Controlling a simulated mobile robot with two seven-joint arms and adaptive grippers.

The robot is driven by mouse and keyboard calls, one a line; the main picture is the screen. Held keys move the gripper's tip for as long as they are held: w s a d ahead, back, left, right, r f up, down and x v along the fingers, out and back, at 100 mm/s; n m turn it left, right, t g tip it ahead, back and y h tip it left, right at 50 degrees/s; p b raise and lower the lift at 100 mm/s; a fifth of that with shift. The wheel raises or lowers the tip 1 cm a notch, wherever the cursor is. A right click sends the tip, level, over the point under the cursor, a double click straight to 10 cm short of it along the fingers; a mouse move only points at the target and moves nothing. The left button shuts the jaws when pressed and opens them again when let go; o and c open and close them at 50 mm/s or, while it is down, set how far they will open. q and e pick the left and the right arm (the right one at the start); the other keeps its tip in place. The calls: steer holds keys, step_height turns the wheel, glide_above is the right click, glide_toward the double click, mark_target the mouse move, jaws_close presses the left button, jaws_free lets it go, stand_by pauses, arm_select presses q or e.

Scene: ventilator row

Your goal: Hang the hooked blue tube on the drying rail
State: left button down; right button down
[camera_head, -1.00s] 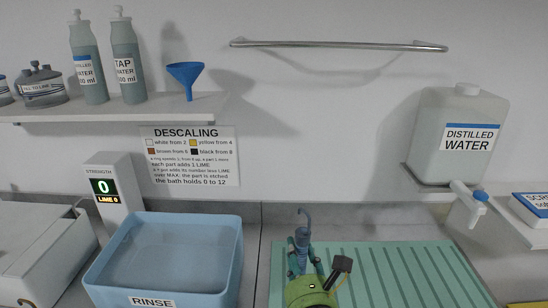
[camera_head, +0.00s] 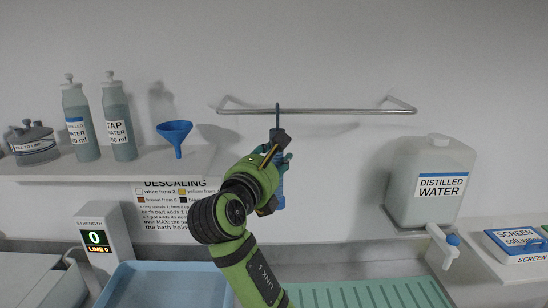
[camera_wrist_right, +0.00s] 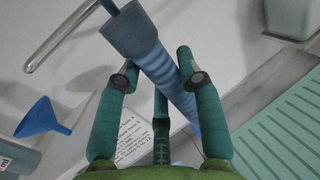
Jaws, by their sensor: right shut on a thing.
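The blue tube (camera_head: 280,190) is held upright by my right gripper (camera_head: 283,158), just below the drying rail (camera_head: 340,111). Its dark hook (camera_head: 277,113) reaches up to the rail's height in the head view; I cannot tell if it is over the bar or only in front of it. In the right wrist view the tube's ribbed body (camera_wrist_right: 165,75) lies between the green fingers of the gripper (camera_wrist_right: 160,85). The rail also shows in that view (camera_wrist_right: 62,38). The hook's tip is out of the wrist view. My left gripper is not in view.
A shelf (camera_head: 110,165) at left holds bottles (camera_head: 120,130) and a blue funnel (camera_head: 175,138). A distilled water container (camera_head: 430,185) with a tap stands at right. Below are a blue rinse tub (camera_head: 165,285) and a green ribbed mat (camera_head: 370,293). The wall around the rail is clear.

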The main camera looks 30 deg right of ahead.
steer(key=w+d+f+b, duration=0.2)
steer(key=w+d, duration=0.1)
steer(key=w, duration=0.4)
steer(key=shift+w+d, duration=0.25)
steer(key=shift+d, duration=0.1)
stand_by(0.4)
steer(key=c, duration=0.7)
jaws_free()
steer(key=shift+c, duration=0.2)
steer(key=shift+a, duration=0.1)
steer(key=v, duration=1.2)
